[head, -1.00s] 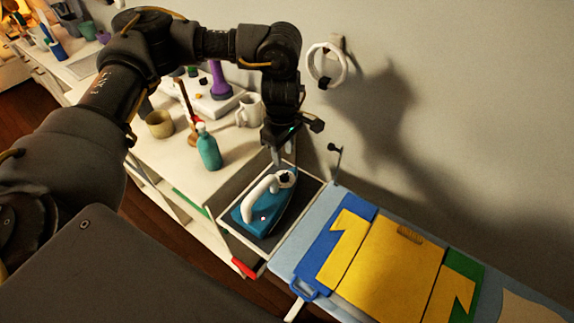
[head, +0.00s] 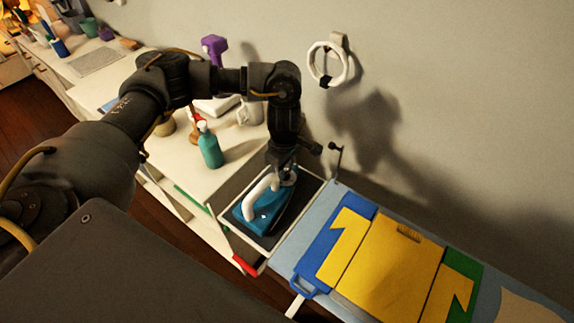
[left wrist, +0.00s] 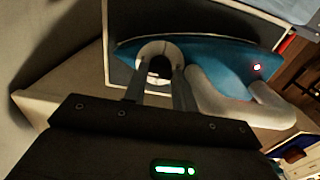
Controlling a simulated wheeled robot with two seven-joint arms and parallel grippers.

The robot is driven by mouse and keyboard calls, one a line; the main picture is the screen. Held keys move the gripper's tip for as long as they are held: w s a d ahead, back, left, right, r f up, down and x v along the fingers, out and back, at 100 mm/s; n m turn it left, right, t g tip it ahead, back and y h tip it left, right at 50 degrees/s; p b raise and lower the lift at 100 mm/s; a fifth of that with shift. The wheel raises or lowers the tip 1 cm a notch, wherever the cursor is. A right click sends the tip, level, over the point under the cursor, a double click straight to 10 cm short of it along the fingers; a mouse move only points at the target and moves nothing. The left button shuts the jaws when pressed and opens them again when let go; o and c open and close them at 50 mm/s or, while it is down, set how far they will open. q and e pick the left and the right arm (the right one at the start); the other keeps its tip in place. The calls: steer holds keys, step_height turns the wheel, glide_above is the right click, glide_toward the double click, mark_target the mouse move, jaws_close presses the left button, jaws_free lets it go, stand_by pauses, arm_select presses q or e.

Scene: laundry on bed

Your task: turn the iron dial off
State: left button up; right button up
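The blue iron (head: 255,222) with a white handle (head: 262,194) rests on a dark, pale-rimmed tray beside the ironing board. The dial (left wrist: 158,64), a white ring with a dark middle, shows between my fingers. My left gripper (head: 283,172) points down over the dial end of the iron. In the left wrist view, its fingers (left wrist: 159,88) stand apart on either side of the dial; whether they press on it is unclear. My right gripper is out of view.
The iron's tray (head: 240,235) adjoins the ironing board (head: 300,245), which carries a folded yellow, blue and green cloth (head: 385,265). A teal bottle (head: 209,150) and a white mug (head: 250,110) stand on the left counter. The wall, with a white ring (head: 329,64), is close behind.

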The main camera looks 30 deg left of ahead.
arm_select(q)
steer(key=shift+w, duration=0.1)
steer(key=shift+c, duration=1.1)
